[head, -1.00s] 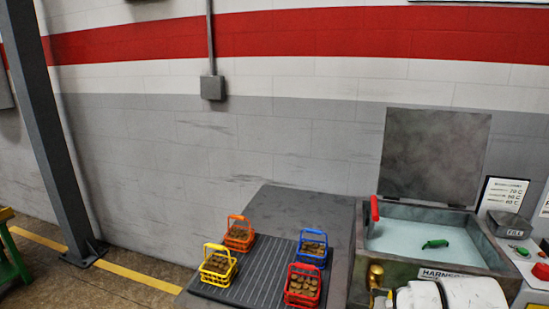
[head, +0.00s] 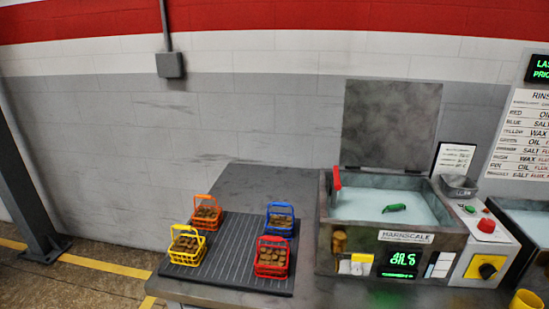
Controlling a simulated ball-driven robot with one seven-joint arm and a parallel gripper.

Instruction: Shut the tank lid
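My gripper is not in view.
Left of the tank, a ribbed dark mat (head: 228,254) holds red (head: 272,257), blue (head: 281,218), orange (head: 207,212) and yellow (head: 187,245) baskets of brown pieces.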

